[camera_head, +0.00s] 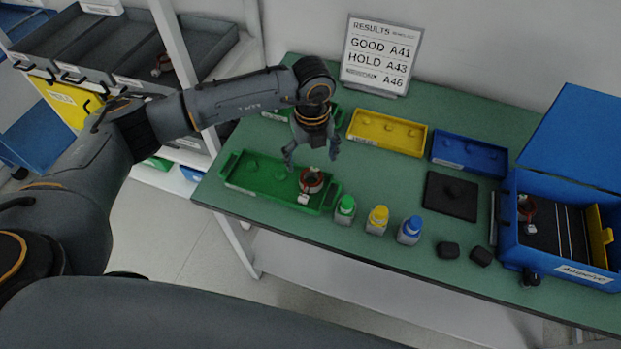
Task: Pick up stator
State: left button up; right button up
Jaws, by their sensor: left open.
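A stator (311,180), a ring with reddish-copper windings and a white part at its lower edge, sits at the right end of the long green tray (236,180) near the table's front left. My left gripper (311,160) is open and empty, pointing down just above and behind the stator, apart from it as far as I can tell. A second stator (526,208) lies inside the blue box at the right. Another similar reddish part (161,66) lies in a grey bin on the shelf at the left. My right gripper is not in view.
A yellow tray (387,132) and a blue tray (469,154) stand at the back. Green, yellow and blue-capped bottles (378,220) stand right of the green tray. A black plate (451,196), two black blocks (448,249) and an open blue box (562,272) are farther right. A results sign (378,58) stands behind.

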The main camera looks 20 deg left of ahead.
aim_at(311, 178)
pick_arm(q)
notch_tip(311, 178, down, 3)
jog(key=shift+r, duration=0.1)
notch_tip(311, 178, down, 5)
jog(key=p, duration=0.2)
jog(key=shift+w+p, duration=0.1)
jog(key=shift+p, duration=0.2)
jog(key=shift+f, duration=0.2)
jog(key=c, duration=1.5)
jog(key=shift+c, duration=0.2)
